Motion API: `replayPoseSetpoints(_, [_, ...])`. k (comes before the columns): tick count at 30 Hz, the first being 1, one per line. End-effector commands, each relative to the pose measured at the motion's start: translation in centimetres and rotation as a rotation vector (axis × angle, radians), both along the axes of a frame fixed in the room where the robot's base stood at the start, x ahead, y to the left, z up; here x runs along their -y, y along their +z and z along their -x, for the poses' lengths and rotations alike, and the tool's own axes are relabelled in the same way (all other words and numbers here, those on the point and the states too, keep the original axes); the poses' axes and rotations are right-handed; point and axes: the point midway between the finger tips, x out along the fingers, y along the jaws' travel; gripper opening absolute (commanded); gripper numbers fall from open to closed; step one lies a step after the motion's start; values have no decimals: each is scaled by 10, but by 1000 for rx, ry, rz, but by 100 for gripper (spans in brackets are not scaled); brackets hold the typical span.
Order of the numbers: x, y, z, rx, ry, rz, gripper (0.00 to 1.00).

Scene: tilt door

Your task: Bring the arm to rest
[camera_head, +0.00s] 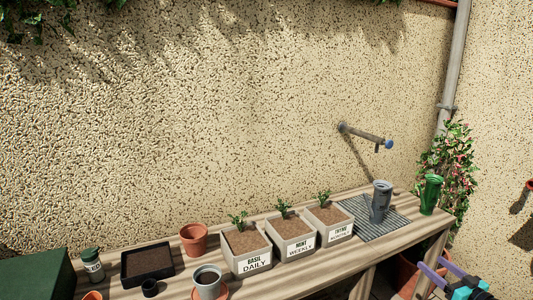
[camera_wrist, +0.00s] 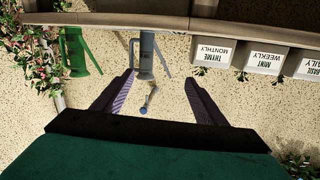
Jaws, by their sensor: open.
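My gripper (camera_head: 431,263) shows at the lower right of the head view, beside the right end of the wooden bench (camera_head: 130,288). Its two purple fingers point up and left and stand apart with nothing between them. In the wrist view, which is upside down, my gripper (camera_wrist: 159,74) is open and empty. The grey watering can (camera_wrist: 147,58) appears beyond the gap between the fingers, apart from them. The green can (camera_wrist: 75,52) is left of it there. In the head view the grey can (camera_head: 380,203) stands on a ribbed mat (camera_head: 365,223), with the green can (camera_head: 430,194) to its right.
Planters labelled basil (camera_head: 246,262), mint (camera_head: 291,248) and thyme (camera_head: 329,232) line the bench. Terracotta pots, a black soil tray (camera_head: 147,262) and a grey pot (camera_head: 208,284) stand left. A tap (camera_head: 367,136) juts from the wall. A flowering plant (camera_head: 450,165) is at right.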

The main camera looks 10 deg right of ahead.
Motion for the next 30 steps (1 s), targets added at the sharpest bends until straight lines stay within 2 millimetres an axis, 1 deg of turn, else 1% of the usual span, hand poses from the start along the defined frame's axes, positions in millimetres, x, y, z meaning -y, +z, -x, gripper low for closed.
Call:
replayPoseSetpoints(3, [-20, -15, -11, -36, 31, -31, 66])
replayPoseSetpoints(5, [-29, -23, -16, -56, 46, -47, 66])
replayPoseSetpoints(8, [-50, -40, -26, -100, 80, -82, 66])
replayPoseSetpoints(11, [-79, -63, -37, -159, 122, -127, 66])
replayPoseSetpoints(14, [-116, -91, -49, -241, 173, -181, 66])
replayPoseSetpoints(15, [-132, -104, -52, -277, 194, -203, 66])
replayPoseSetpoints(20, [-197, -151, -61, -433, 270, -284, 66])
replayPoseSetpoints(21, [-213, -163, -61, -474, 287, -303, 66])
replayPoseSetpoints(23, [-237, -180, -61, -536, 310, -329, 66])
replayPoseSetpoints(24, [-253, -191, -59, -578, 325, -344, 66])
replayPoseSetpoints(26, [-276, -208, -56, -641, 345, -365, 66])
replayPoseSetpoints(27, [-291, -218, -54, -684, 357, -377, 66])
replayPoseSetpoints(30, [-328, -244, -44, -793, 382, -403, 66])
